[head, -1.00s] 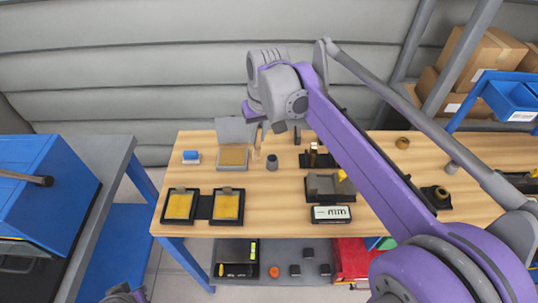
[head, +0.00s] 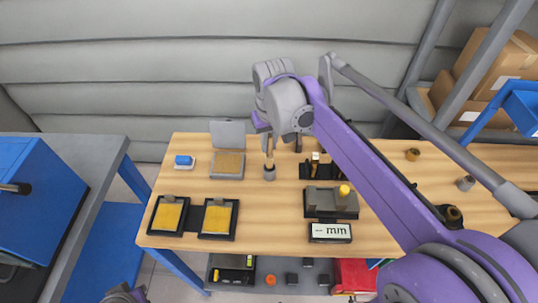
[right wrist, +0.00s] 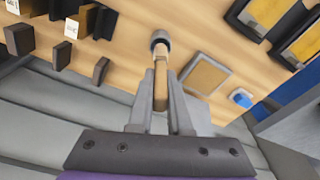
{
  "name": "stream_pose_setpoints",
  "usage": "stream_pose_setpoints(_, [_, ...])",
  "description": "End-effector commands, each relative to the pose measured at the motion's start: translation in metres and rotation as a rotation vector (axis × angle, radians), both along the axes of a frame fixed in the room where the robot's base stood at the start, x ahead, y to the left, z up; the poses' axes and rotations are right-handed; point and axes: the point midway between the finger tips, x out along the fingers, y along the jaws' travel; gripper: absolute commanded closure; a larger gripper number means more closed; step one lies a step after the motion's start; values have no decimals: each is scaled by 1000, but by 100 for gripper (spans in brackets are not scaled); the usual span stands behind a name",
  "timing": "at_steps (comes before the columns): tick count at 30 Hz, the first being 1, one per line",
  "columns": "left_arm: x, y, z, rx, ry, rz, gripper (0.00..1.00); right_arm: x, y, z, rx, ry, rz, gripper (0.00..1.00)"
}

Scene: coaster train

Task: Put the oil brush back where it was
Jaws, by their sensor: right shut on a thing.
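My right gripper (head: 288,142) is shut on the oil brush (head: 269,154), a slim upright stick with a pale wooden part. In the right wrist view the brush (right wrist: 160,84) lies between the two grey fingers of the gripper (right wrist: 160,108). Its lower end meets the mouth of a small round grey cup (head: 269,174), which also shows in the right wrist view (right wrist: 160,37). I cannot tell how deep the end sits in the cup. Only a small dark and purple part of my left arm shows at the bottom edge; its jaws cannot be made out.
The wooden table (head: 275,218) carries an open box with a tan pad (head: 228,164) left of the cup and a blue block (head: 184,161) farther left. Black-framed yellow trays (head: 168,215) are front left. A dark holder (head: 318,170) and a grey fixture (head: 328,202) stand right.

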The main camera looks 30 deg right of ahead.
Motion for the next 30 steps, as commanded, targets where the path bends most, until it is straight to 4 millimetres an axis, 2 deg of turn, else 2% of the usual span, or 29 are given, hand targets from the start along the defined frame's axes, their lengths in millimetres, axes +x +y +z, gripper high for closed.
stream_pose_setpoints(9, [-1, 0, -3, 0, 2, 0, 100, 0, 0, -41, 0, 0, 0, 100])
stream_pose_setpoints(22, [-2, 0, -7, 0, 4, 0, 100, 0, 0, -47, 0, 0, 0, 100])
stream_pose_setpoints(23, [-2, 0, -6, 0, 3, 0, 100, 0, 0, -47, 0, 0, 0, 78])
stream_pose_setpoints(24, [-2, 0, -6, 0, 3, 0, 100, 0, 0, -46, 0, 0, 0, 71])
stream_pose_setpoints(27, [-2, 0, -6, 0, 3, 0, 100, 0, 0, -46, 0, 0, 0, 53])
stream_pose_setpoints(30, [-2, 0, -5, 0, 3, 0, 100, 0, 0, -46, 0, 0, 0, 53])
